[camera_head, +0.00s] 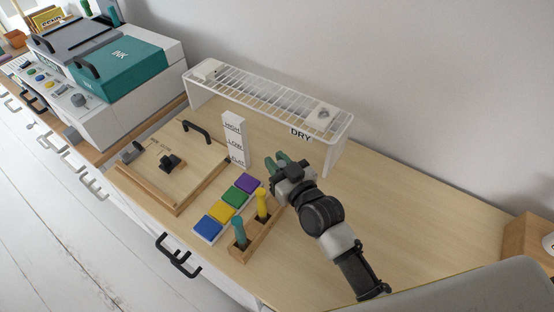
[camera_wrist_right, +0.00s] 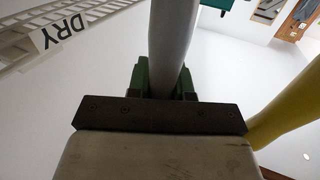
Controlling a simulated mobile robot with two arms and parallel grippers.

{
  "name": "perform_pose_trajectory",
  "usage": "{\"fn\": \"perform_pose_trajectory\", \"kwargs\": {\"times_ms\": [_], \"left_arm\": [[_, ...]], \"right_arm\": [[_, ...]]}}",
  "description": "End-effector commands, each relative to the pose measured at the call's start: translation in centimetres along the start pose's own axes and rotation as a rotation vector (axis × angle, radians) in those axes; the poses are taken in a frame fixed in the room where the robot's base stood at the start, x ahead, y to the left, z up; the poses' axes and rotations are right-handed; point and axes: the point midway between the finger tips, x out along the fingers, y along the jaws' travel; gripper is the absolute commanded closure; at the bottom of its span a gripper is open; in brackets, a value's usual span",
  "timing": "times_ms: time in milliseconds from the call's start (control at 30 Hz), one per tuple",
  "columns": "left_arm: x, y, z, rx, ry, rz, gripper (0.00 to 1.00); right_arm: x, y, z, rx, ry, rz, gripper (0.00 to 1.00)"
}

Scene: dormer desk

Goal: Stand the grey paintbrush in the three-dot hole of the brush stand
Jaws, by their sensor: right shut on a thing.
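The grey paintbrush (camera_wrist_right: 172,40) is held between the green fingers of my right gripper (camera_wrist_right: 163,78), its shaft running up the right wrist view. In the head view my right gripper (camera_head: 279,160) is over the desk, just behind the far end of the wooden brush stand (camera_head: 260,236); I cannot make out the grey brush there. The stand holds a teal-handled brush (camera_head: 239,231) at its near end and a yellow-handled brush (camera_head: 262,203) farther back. A yellow handle (camera_wrist_right: 288,115) is close beside the gripper in the right wrist view. The stand's dot marks cannot be read. My left gripper is out of view.
A pad row in blue (camera_head: 208,227), green, yellow and purple lies left of the stand.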

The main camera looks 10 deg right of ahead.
Motion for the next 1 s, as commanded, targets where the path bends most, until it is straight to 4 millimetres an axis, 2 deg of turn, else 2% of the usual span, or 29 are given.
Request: {"fn": "perform_pose_trajectory", "kwargs": {"times_ms": [367, 400, 567, 867, 1000], "left_arm": [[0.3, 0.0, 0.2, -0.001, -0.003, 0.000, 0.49], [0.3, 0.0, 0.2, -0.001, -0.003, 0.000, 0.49], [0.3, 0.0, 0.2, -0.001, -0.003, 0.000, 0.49], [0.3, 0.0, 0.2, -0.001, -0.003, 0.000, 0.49], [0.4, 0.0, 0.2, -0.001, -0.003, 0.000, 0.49]], "right_arm": [[0.0, 0.0, 0.4, -0.001, 0.000, 0.000, 1.00], [0.0, 0.0, 0.4, -0.001, 0.000, 0.000, 0.75], [0.0, 0.0, 0.4, -0.001, 0.000, 0.000, 0.50], [-0.1, 0.0, 0.5, 0.000, 0.000, 0.000, 0.50], [-1.6, 0.0, 0.6, -0.001, -0.002, 0.000, 0.50]]}}
